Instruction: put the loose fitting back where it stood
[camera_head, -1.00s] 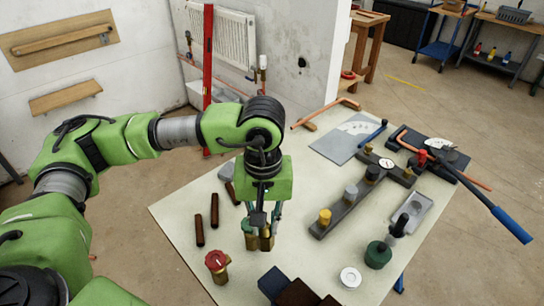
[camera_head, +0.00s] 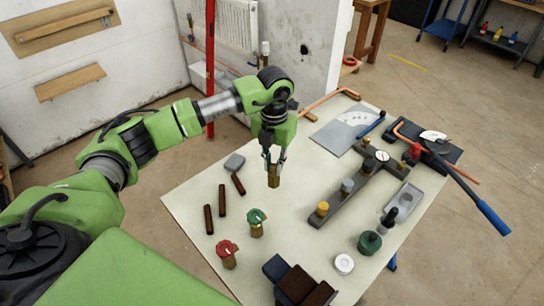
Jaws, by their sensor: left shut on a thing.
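My left gripper (camera_head: 273,160) is shut on a small brass fitting (camera_head: 273,178) and holds it upright, apparently above the pale table top. A dark manifold bar (camera_head: 345,205) stands to the right of the gripper. It carries a yellow-capped fitting (camera_head: 322,209), a grey one (camera_head: 347,186), a dark one (camera_head: 369,165) and a round gauge (camera_head: 382,156). A green-handled brass valve (camera_head: 257,222) and a red-handled brass valve (camera_head: 227,252) stand on the table in front of the gripper. My right gripper is not in view.
Dark rods (camera_head: 221,200) and a grey block (camera_head: 234,162) lie left. Dark blocks (camera_head: 294,286), a white roll (camera_head: 344,263) and a green round object (camera_head: 369,242) are at the front.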

